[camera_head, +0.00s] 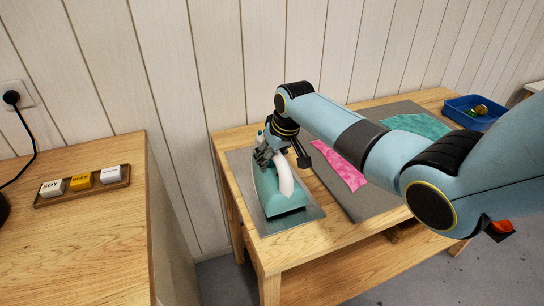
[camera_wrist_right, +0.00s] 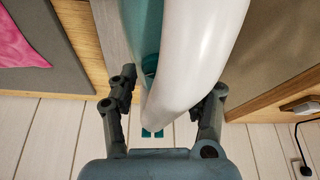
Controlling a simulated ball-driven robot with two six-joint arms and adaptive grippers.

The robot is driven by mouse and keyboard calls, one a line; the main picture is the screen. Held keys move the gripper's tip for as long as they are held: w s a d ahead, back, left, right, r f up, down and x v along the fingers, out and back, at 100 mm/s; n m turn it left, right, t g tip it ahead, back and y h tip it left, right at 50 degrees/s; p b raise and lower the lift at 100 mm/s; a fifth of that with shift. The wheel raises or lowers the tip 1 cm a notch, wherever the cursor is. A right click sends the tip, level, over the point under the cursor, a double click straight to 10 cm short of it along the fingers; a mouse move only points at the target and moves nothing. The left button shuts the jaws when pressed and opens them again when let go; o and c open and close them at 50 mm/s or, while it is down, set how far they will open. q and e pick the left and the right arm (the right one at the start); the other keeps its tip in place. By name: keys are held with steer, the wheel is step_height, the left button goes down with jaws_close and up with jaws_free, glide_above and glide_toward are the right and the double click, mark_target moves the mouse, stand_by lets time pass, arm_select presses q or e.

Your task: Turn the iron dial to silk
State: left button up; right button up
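The teal iron (camera_head: 283,204) with a white handle (camera_head: 284,176) rests on a grey mat (camera_head: 312,212) on the wooden table. My right gripper (camera_head: 268,153) is at the far end of the iron, close above it. In the right wrist view the two fingers of this gripper (camera_wrist_right: 172,92) are spread apart, with the white handle (camera_wrist_right: 198,50) and part of the teal body (camera_wrist_right: 142,30) showing between and beyond them. I cannot tell whether a finger touches the iron. The dial cannot be made out clearly. My left gripper is not in view.
A large grey mat (camera_head: 358,202) to the right holds pink cloth (camera_head: 340,167) and green cloth (camera_head: 417,125). A blue tray (camera_head: 466,112) stands at the table's far right. A wooden counter (camera_head: 95,230) at left carries a tray of small labelled blocks (camera_head: 81,180). A panelled wall rises behind.

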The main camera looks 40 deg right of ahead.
steer(key=c, duration=0.8)
steer(key=shift+a+r+m+h+p, duration=0.1)
steer(key=shift+r+m+h+p, duration=0.1)
steer(key=shift+m+p, duration=0.35)
steer(key=shift+a+r+m+h+p, duration=0.1)
steer(key=shift+m+h+p, duration=0.1)
steer(key=shift+m+p, duration=0.3)
steer(key=shift+f+m+p, duration=0.1)
steer(key=shift+m+p, duration=0.2)
steer(key=shift+m, duration=0.15)
steer(key=shift+f+m+h, duration=0.15)
steer(key=shift+m+h, duration=0.35)
steer(key=shift+m, duration=0.3)
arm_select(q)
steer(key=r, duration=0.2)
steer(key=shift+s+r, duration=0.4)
arm_select(e)
steer(key=o, duration=1.1)
steer(key=shift+o, duration=0.2)
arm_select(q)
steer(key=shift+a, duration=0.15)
